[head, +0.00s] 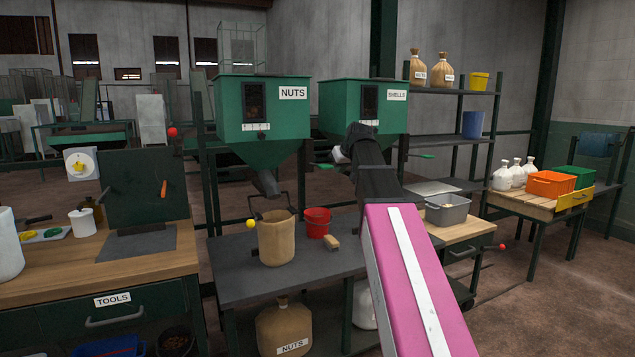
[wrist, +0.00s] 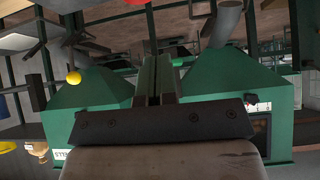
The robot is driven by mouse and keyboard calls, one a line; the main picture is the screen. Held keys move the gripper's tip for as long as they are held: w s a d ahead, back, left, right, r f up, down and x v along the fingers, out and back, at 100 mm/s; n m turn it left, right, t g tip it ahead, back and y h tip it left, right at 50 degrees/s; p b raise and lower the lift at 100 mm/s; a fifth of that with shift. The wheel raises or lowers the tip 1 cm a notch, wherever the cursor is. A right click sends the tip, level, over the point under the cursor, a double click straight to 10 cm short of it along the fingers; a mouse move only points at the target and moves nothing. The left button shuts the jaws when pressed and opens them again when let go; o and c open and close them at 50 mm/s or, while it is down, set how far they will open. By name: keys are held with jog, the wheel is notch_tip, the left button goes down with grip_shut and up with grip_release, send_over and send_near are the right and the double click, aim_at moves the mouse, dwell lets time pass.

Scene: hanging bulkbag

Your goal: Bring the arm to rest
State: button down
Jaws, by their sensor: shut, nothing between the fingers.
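My arm reaches up from the lower right of the head view, with a pink link and a black forearm ending at the dark wrist in front of the green SHELLS hopper (head: 363,108). My gripper (wrist: 157,60) shows in the wrist view, where its two dark fingers are together with nothing between them. In the head view the fingers cannot be made out behind the wrist. The wrist view is upside down and shows two green hoppers beyond the fingers. The gripper looks clear of them, though the gap is hard to judge.
The NUTS hopper (head: 262,108) stands left, above an open bulk bag (head: 276,238) on a dark bench (head: 235,268). A red bucket (head: 317,222) and a wooden block (head: 332,242) are beside the bag. A grey bin (head: 447,210) and shelves stand right. Floor is open at far right.

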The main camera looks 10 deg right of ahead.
jog(key=s+a+f+m+g+h, duration=0.15)
jog(key=s+f, duration=0.35)
jog(key=f, duration=0.8)
jog(key=s+f+g, duration=0.3)
jog(key=s+f, duration=0.3)
jog(key=f, duration=0.7)
jog(key=s+a+f+m+g+h, duration=0.15)
jog(key=s+f, duration=0.35)
jog(key=f, duration=0.8)
jog(key=s+f+g, duration=0.2)
jog(key=s+f, duration=0.9)
jog(key=shift+s+d+f+m, duration=0.3)
jog(key=shift+d, duration=0.05)
